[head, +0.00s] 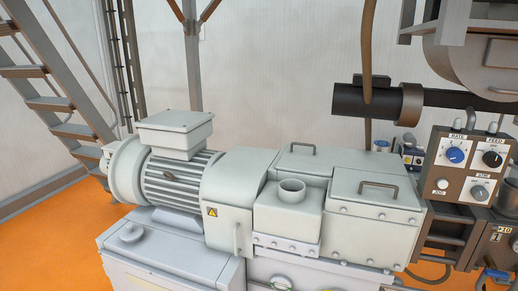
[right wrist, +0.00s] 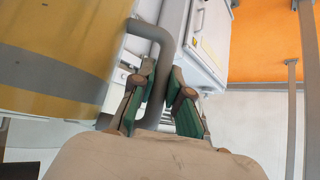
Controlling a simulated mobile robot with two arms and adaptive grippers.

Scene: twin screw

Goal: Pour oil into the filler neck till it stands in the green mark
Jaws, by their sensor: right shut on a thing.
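The filler neck (head: 291,189) is a short open round collar on top of a pale grey gearbox block in the middle of the head view. The oil level inside it cannot be seen. A round fitting with yellow-green colour (head: 283,284) is cut off by the bottom edge, so I cannot read any level there. The container's spout and contents are hidden. My left gripper is in neither view.
A ribbed motor (head: 180,180) stands left of the gearbox. Lids with handles (head: 375,195) lie right of and behind the neck. A control panel (head: 467,168) with knobs is at the right. Stairs (head: 45,85) rise at the left. Space above the neck is clear.

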